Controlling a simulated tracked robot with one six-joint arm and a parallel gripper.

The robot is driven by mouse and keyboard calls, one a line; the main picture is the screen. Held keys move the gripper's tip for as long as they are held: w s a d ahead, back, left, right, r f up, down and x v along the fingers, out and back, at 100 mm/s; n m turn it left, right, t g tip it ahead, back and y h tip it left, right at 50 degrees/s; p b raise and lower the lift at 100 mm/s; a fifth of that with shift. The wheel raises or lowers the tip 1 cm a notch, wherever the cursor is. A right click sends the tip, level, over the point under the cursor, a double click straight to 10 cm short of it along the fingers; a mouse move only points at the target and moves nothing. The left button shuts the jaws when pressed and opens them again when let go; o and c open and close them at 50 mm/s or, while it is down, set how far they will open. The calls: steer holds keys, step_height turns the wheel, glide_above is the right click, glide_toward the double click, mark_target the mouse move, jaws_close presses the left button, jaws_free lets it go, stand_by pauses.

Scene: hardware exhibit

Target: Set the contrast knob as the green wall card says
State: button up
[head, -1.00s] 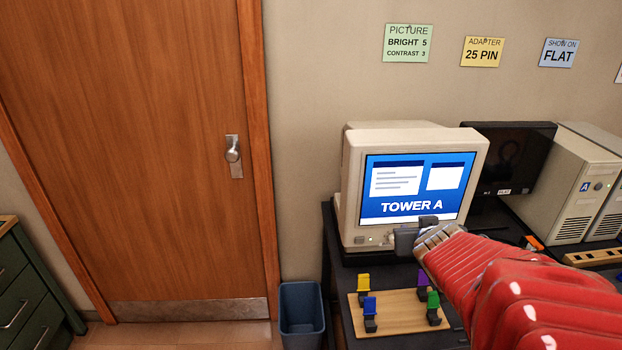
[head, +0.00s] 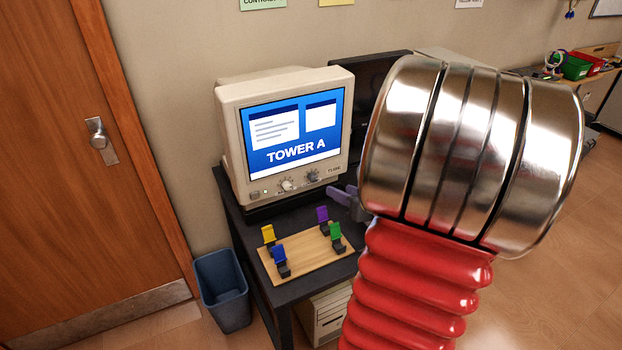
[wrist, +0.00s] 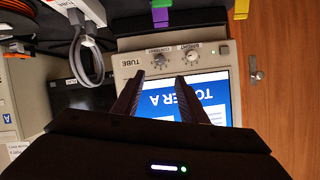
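The beige monitor (head: 240,100) shows TOWER A. Below its screen are two knobs; the right one is the contrast knob (head: 313,176), the left one the bright knob (head: 286,184). The wrist view is upside down and shows contrast (wrist: 160,58) left and bright (wrist: 192,56) right, with labels. The knob settings are too small to read. The green card (head: 263,4) is cut off at the top; the earlier frame reads BRIGHT 5, CONTRAST 3. My gripper (wrist: 158,79) is open and empty, its fingers apart before the monitor; in the head view my arm mostly hides it.
A wooden board (head: 300,262) with several coloured clips lies on the dark desk before the monitor. A dark screen (head: 385,75) stands right of it. In the wrist view a grey cable (wrist: 88,65) hangs at the left. A blue bin (head: 224,290) stands left of the desk.

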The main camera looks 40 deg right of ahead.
mark_target(314, 179)
stand_by(0.4)
steer(key=x, duration=1.3)
steer(key=shift+w+d+f, duration=0.15)
steer(key=shift+w, duration=0.2)
steer(key=shift+c, duration=0.6)
jaws_close()
